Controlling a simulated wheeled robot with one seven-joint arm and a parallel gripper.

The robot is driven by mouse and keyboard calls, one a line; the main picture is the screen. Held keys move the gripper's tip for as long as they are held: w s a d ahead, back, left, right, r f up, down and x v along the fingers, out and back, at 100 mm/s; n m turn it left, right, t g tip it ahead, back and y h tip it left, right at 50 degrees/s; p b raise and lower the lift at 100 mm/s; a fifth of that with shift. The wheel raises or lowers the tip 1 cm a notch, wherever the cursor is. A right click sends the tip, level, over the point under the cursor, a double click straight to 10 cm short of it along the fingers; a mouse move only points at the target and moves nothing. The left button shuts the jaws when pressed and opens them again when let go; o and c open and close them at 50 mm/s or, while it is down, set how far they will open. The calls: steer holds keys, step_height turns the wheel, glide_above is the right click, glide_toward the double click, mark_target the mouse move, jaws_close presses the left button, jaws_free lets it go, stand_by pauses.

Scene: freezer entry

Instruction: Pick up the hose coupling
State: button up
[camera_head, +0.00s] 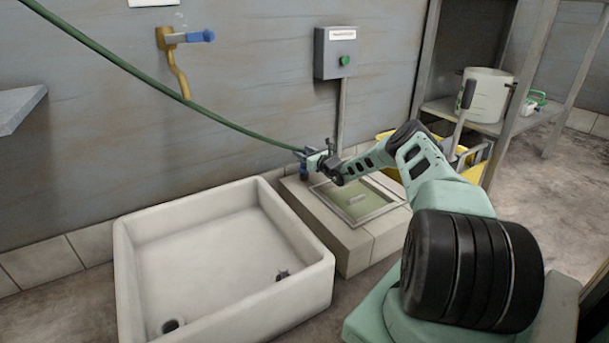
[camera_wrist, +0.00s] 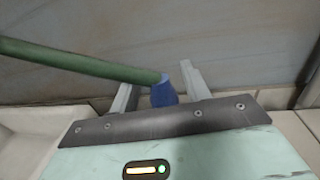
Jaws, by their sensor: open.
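The hose coupling (camera_head: 304,170) looks like the blue piece at the lower end of a green hose (camera_head: 130,70). It is partly hidden by my gripper in the head view. In the wrist view the blue coupling (camera_wrist: 163,94) shows between the two pale fingers, with the green hose (camera_wrist: 80,63) running in from the left. My gripper (camera_head: 314,155) is open, with its fingers on either side of the coupling. It also shows in the wrist view (camera_wrist: 158,82). I cannot tell whether either finger touches the coupling.
A white basin (camera_head: 130,262) stands at left, with a small dark item (camera_head: 282,274) inside. A wall tap (camera_head: 178,60), a switch box (camera_head: 336,52) and a shelf with a white bucket (camera_head: 487,95) are behind.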

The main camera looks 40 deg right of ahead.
jaws_close()
steer(key=shift+r, duration=0.1)
